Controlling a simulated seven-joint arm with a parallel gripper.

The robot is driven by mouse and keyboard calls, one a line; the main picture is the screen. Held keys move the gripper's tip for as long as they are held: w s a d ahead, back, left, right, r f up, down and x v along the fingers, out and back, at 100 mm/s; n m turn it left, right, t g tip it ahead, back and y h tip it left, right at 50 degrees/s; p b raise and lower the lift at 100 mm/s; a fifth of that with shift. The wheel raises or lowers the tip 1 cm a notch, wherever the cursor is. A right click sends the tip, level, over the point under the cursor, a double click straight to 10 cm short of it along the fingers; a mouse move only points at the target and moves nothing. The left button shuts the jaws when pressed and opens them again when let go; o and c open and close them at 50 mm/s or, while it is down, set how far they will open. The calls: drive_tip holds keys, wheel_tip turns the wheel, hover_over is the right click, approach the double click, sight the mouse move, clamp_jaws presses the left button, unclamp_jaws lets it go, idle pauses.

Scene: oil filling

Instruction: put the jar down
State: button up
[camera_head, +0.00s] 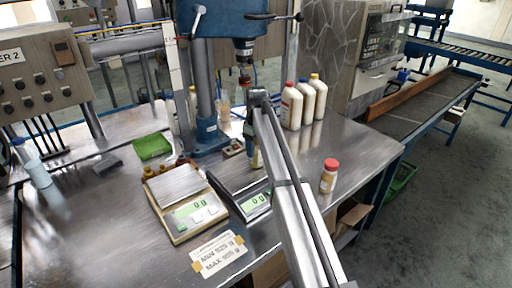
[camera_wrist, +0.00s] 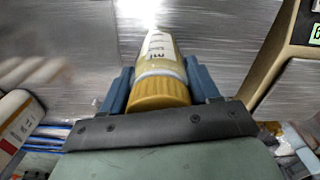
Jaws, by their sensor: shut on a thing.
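The jar (camera_wrist: 158,48) with a gold-yellow lid, pale body and white label lies between the two blue fingers of my gripper (camera_wrist: 160,80) in the wrist view. The fingers are shut on it, one on each side near the lid. In the head view my gripper (camera_head: 250,132) is near the drill column, and a small part of the jar (camera_head: 257,158) shows beside my arm, which hides the rest. I cannot tell whether the jar's base touches the metal table (camera_head: 120,235).
A scale (camera_head: 180,190) and a second display (camera_head: 256,203) stand left of my arm. A red-capped jar (camera_head: 329,180) stands to the right. Several white bottles (camera_head: 292,105) are behind. A blue drill press (camera_head: 208,125) and green tray (camera_head: 153,147) are at the back left.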

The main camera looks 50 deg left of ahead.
drive_tip(key=shift+f, duration=0.1)
drive_tip(key=o, duration=1.1)
drive_tip(key=shift+o, duration=0.2)
wheel_tip(320, 180, up, 12)
drive_tip(key=shift+r, duration=0.1)
idle(0.5)
